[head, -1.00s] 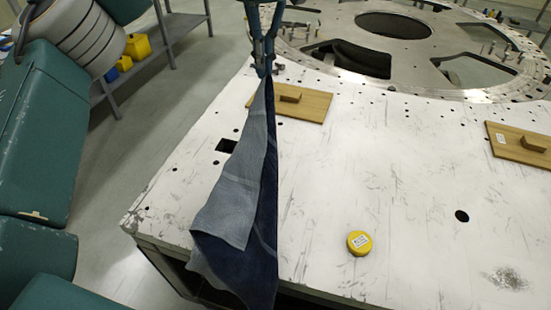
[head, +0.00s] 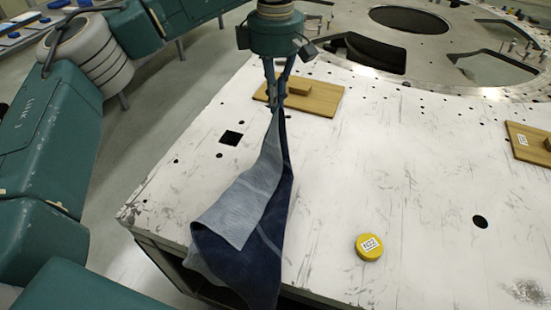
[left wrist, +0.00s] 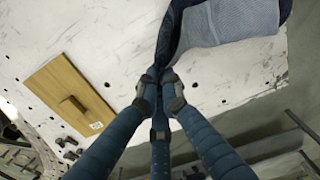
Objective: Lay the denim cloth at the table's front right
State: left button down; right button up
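The denim cloth (head: 255,215) hangs from my left gripper (head: 277,103) in the head view, pinched at its top end. It is dark blue with a paler grey-blue side, and its lower part reaches down over the table's front edge at the left. My left gripper is shut on it above the white table (head: 400,170). In the left wrist view, the fingers (left wrist: 160,92) close on the narrow end of the cloth (left wrist: 225,22), which spreads out beyond them. The table's front right lies clear of the cloth. My right gripper is in neither view.
A yellow round tin (head: 369,247) stands near the table's front, right of the cloth. A wooden board with a handle block (head: 318,99) lies behind the gripper, another (head: 525,143) at the right. A large metal ring (head: 450,75) fills the back.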

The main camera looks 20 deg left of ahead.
pick_arm(q)
notch_tip(320, 180, down, 11)
jog(key=p, duration=0.2)
jog(key=shift+p, duration=0.3)
jog(key=c, duration=1.2)
grip_release()
notch_tip(320, 180, up, 12)
jog(key=shift+r, duration=0.2)
